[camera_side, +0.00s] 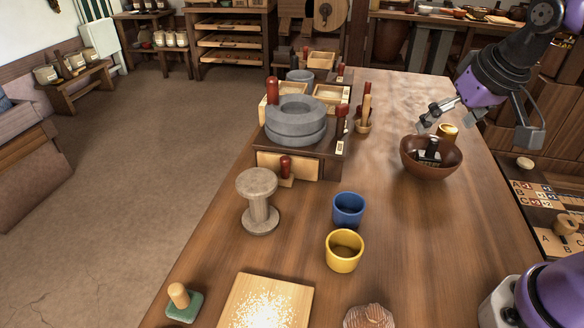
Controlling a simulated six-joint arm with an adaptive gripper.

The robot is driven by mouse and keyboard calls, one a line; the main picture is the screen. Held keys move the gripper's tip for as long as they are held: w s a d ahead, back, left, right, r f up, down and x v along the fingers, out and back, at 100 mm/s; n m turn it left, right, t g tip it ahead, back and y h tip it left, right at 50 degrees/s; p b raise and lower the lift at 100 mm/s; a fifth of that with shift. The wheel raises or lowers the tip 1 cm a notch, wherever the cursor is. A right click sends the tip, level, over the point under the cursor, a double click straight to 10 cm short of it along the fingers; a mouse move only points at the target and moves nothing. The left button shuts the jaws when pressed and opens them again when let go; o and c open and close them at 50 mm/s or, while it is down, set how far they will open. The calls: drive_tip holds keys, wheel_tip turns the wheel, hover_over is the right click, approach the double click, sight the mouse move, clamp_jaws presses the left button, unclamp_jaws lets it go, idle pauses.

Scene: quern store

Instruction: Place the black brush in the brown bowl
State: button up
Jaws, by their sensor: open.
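The brown bowl (412,165) stands upright on the wooden table at the right. A black object (430,153) with pale metal-looking parts, which looks like the black brush, sits inside it. A gold-brown rounded piece (448,131) rises at the bowl's back rim; I cannot tell whether it belongs to the brush. My gripper (476,131) is above and to the right of the bowl, its fingers spread wide. One finger is over the bowl's back edge, the other out to the right. Nothing shows between them. The bowl's inner floor is mostly hidden.
A grey quern (295,123) stands on a wooden stand left of the bowl. A blue cup (348,209), a yellow cup (344,252) and a wooden spool (258,205) stand nearer. A board with pale grain (290,290) lies at the front. The table around the bowl is clear.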

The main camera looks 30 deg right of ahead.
drive_tip(key=s+a+n+y, duration=0.1)
drive_tip(key=s+a+n, duration=0.2)
drive_tip(key=s+a, duration=0.2)
drive_tip(key=shift+s+t, duration=0.3)
drive_tip(key=shift+s, duration=0.05)
